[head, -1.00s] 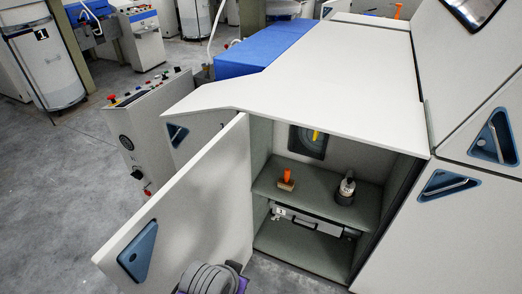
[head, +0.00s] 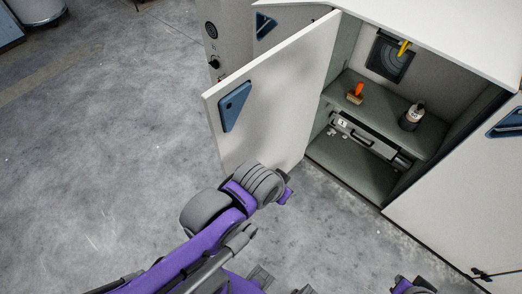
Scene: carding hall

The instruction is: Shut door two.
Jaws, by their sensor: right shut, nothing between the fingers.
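A white cabinet door (head: 280,110) stands wide open, hinged at the left of the cabinet opening. A blue triangular recessed handle (head: 235,105) is on its face. I cannot read a number on the door. My left arm reaches up from the lower left, and its grey ribbed joint overlaps the door's lower part in the picture. I cannot tell if it touches. The left gripper cannot be made out. Most of the right arm is out of frame.
Inside the cabinet (head: 360,180) are a shelf with an orange-handled brush (head: 356,94) and a dark bottle (head: 412,117). A metal unit (head: 368,138) sits below the shelf. A closed white panel (head: 460,205) is at the right.

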